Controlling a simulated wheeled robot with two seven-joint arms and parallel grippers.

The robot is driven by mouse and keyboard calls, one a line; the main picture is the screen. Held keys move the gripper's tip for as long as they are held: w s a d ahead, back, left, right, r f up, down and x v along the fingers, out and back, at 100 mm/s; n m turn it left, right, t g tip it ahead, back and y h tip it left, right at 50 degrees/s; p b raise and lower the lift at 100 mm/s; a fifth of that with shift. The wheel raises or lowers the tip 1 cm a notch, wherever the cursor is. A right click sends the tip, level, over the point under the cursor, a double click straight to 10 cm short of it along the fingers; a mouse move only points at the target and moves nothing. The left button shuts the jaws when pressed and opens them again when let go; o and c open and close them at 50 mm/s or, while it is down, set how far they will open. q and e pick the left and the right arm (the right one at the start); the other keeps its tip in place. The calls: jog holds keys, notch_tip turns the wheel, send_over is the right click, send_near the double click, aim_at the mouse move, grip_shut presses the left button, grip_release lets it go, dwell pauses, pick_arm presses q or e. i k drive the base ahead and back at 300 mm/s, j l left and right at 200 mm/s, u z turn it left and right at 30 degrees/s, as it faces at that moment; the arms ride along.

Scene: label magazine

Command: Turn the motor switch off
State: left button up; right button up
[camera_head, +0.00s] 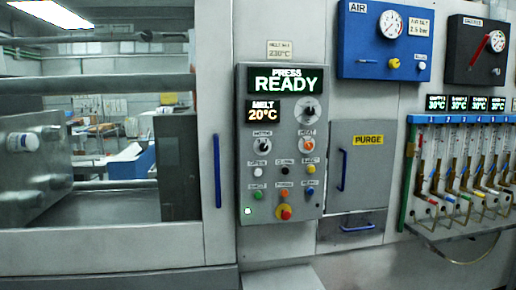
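The motor switch (263,146) is a small dark rotary knob on the left side of the grey control panel (244,180), under a small label that seems to read MOTOR. Its exact pointer direction is too small to tell. The heat knob (306,145), with an orange-red centre, sits to its right, and a larger grey dial (308,109) is above that. Neither of my grippers is in view.
Several buttons and a red-and-yellow emergency stop (286,212) sit below the switch. A window door with a blue handle (217,170) is left of the panel. The purge door (360,175) and a rack of hoses (460,120) are to the right. Nothing blocks the panel's front.

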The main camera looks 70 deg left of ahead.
aim_at(263, 147)
jog(key=u, duration=2.25)
